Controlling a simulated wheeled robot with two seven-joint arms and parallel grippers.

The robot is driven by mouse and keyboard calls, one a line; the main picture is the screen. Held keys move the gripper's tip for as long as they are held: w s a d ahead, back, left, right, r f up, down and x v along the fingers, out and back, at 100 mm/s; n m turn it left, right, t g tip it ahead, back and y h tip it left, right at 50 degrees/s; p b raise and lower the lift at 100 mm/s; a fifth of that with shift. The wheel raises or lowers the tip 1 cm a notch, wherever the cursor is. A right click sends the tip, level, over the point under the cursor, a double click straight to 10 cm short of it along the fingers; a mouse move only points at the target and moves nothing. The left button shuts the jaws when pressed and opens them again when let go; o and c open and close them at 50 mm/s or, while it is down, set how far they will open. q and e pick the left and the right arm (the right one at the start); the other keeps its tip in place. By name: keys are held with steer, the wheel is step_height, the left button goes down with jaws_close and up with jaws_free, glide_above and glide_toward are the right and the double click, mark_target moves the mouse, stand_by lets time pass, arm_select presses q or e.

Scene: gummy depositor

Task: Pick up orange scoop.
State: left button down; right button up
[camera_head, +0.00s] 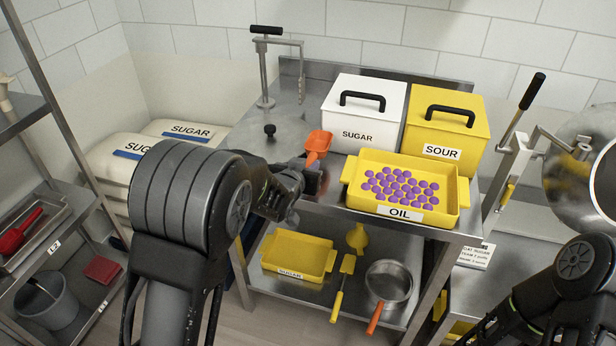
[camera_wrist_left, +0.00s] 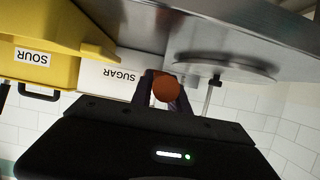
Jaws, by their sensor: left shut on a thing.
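The orange scoop (camera_head: 318,142) is by the left edge of the table's front part, just left of the yellow tray. My left gripper (camera_head: 312,175) reaches in from the left and is shut on its handle. In the left wrist view the round orange end of the scoop (camera_wrist_left: 165,88) sits between the two fingers (camera_wrist_left: 163,100). I cannot tell whether the scoop still touches the table. My right arm shows at the lower right, but its gripper is not in view.
The yellow OIL tray (camera_head: 456,205) with purple gummies stands right of the scoop. Behind it are the white SUGAR bin (camera_head: 365,108) and the yellow SOUR bin (camera_head: 447,125). A clamp stand (camera_head: 265,75) rises at the back left.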

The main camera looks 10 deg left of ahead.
arm_select(q)
step_height(320, 180, up, 13)
steer(key=shift+r, duration=0.15)
stand_by(0.6)
stand_by(0.4)
stand_by(1.2)
steer(key=c, duration=1.9)
jaws_free()
jaws_close()
